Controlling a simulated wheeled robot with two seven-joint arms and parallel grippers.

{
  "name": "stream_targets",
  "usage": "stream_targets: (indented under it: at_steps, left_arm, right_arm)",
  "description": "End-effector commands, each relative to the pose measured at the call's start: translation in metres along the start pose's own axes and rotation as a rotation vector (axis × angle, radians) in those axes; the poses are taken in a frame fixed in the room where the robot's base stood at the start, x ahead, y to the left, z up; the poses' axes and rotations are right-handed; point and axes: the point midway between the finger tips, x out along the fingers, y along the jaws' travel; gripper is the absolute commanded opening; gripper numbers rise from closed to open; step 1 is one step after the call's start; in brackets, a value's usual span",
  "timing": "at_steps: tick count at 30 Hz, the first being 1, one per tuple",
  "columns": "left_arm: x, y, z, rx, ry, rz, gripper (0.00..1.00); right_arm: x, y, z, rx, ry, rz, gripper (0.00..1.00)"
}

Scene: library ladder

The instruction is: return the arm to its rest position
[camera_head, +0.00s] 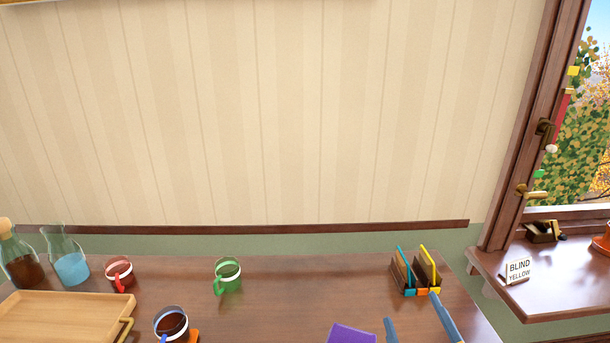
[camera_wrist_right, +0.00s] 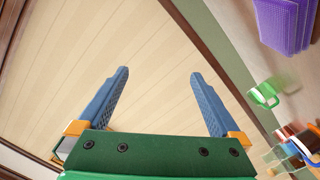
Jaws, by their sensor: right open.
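My right gripper (camera_head: 418,322) shows at the bottom edge of the head view, right of the middle. Only its two blue fingers show there, standing apart. In the right wrist view, my right gripper (camera_wrist_right: 158,76) is open, with its blue fingers wide apart and nothing between them. The striped wall fills the space beyond the fingertips. My left gripper is in neither view.
A purple block (camera_head: 351,333) and a wooden organizer (camera_head: 404,275) are near my right fingers. A green mug (camera_head: 227,276), red mug (camera_head: 120,274), dark-filled mug (camera_head: 172,323), flasks (camera_head: 66,262) and wooden tray (camera_head: 55,316) stand left. A window sill (camera_head: 550,285) is right.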

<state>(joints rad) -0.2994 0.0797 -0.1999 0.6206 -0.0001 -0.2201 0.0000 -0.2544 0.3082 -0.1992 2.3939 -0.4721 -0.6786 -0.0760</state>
Motion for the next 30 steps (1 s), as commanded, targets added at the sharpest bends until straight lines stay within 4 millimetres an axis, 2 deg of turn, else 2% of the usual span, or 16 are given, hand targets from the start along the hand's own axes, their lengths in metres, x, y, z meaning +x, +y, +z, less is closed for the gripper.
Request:
stream_targets:
  at_steps: [1,3,6,9,13,14,18,23,26,30]
  left_arm:
    - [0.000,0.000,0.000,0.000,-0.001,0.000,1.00]
    - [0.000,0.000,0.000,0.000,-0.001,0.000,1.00]
    - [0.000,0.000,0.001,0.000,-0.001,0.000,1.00]
    - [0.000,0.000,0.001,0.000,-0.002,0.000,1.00]
    - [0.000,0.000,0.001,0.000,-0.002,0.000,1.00]
    - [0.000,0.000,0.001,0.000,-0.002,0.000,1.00]
    - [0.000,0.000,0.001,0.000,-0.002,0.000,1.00]
    - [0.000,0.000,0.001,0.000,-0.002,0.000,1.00]
    - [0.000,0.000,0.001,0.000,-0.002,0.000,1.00]
    - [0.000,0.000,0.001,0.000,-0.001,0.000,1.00]
  right_arm:
    - [-0.011,-0.019,0.035,0.088,-0.157,-0.066,1.00]
    - [-0.033,-0.048,0.078,0.196,-0.371,-0.164,1.00]
    - [-0.074,-0.085,0.119,0.308,-0.621,-0.289,1.00]
    - [-0.120,-0.116,0.143,0.391,-0.834,-0.407,1.00]
    - [-0.182,-0.148,0.158,0.471,-1.077,-0.558,1.00]
    - [-0.191,-0.155,0.162,0.480,-1.116,-0.583,1.00]
    - [-0.180,-0.193,0.204,0.464,-1.138,-0.592,1.00]
    - [-0.188,-0.238,0.257,0.449,-1.172,-0.612,1.00]
    - [-0.207,-0.268,0.297,0.436,-1.202,-0.629,1.00]
    - [-0.257,-0.301,0.350,0.413,-1.247,-0.656,1.00]
